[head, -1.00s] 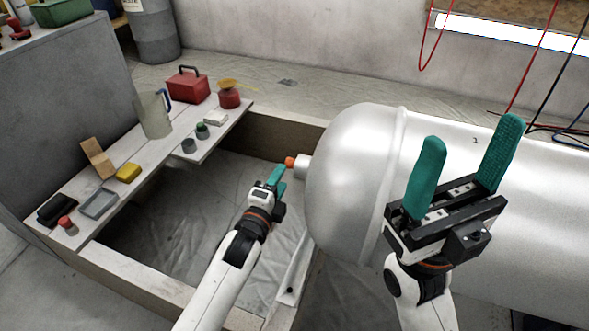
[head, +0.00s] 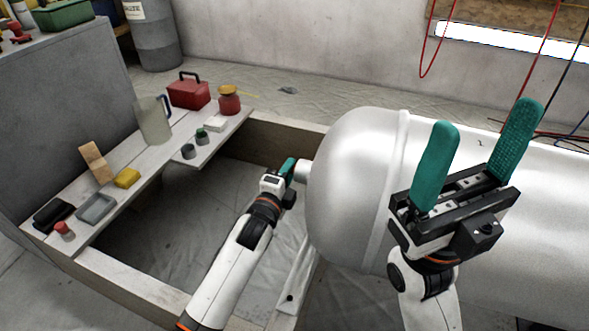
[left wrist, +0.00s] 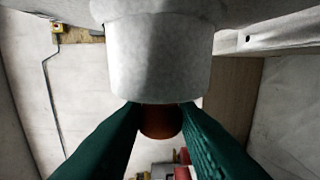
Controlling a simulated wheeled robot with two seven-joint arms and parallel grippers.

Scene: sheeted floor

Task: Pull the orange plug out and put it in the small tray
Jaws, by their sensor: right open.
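The orange plug (left wrist: 160,121) sits at the end of the pale round spout (left wrist: 160,60) in the left wrist view. The spout (head: 303,171) projects from the left end of the big silver tank (head: 345,185). My left gripper (head: 287,168) is at the spout's end, and its teal fingers flank the plug closely on both sides, seemingly touching it. In the head view the plug is hidden by this gripper. The small grey tray (head: 82,219) lies empty on the near left part of the plank bench. My right gripper (head: 478,150) is open and empty, in front of the tank.
On the bench (head: 150,166) are a black case (head: 53,214), a red-capped item (head: 63,229), a yellow block (head: 127,178), a wooden piece (head: 95,160), a jug (head: 153,120) and a red toolbox (head: 188,91). A framed pit (head: 180,225) lies between bench and tank.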

